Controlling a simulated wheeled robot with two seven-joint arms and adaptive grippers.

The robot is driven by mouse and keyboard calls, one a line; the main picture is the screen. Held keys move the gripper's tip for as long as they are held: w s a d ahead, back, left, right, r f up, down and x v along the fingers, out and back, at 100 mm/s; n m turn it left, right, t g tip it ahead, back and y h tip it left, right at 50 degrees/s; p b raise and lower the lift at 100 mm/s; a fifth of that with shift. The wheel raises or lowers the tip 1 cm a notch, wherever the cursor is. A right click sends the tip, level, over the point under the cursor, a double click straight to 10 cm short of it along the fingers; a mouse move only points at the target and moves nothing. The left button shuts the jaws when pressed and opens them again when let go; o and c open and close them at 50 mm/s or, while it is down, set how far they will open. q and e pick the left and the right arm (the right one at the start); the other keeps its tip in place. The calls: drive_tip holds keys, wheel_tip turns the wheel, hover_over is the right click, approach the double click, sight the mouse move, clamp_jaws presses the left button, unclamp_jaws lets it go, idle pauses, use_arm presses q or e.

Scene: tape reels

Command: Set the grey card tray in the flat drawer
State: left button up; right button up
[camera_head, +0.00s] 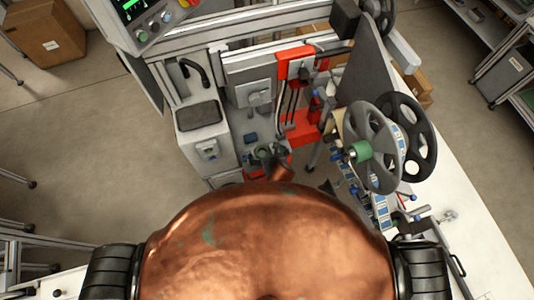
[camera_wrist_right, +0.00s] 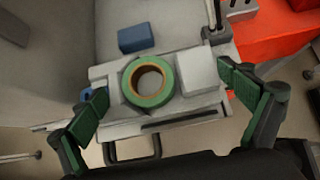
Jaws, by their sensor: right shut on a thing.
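In the wrist view my right gripper (camera_wrist_right: 165,79) has its two green-padded fingers on either side of a pale grey tray-like piece (camera_wrist_right: 114,78), which I take as the grey card tray, shut on it. A green tape roll (camera_wrist_right: 150,100) with a tan core sits on it, beside a pale block (camera_wrist_right: 198,70). Just below is a pale grey front with a dark slot (camera_wrist_right: 180,120) and a dark handle (camera_wrist_right: 132,158), probably the flat drawer; how far it is open is unclear. In the head view the right gripper (camera_head: 268,154) is small and partly hidden by my copper body. My left gripper is not in view.
A blue block (camera_wrist_right: 136,38) lies on the grey surface behind. A red machine part (camera_wrist_right: 275,30) is at the upper right. In the head view, large dark reels (camera_head: 374,145) stand to the right and a grey cabinet (camera_head: 204,135) to the left.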

drive_tip(key=shift+f, duration=0.5)
drive_tip(key=o, duration=0.9)
drive_tip(key=shift+o, duration=0.2)
drive_tip(key=shift+r, duration=0.25)
drive_tip(key=p+v, duration=0.1)
drive_tip(key=v, duration=1.1)
drive_tip(key=shift+r, duration=0.35)
drive_tip(key=shift+f, duration=0.15)
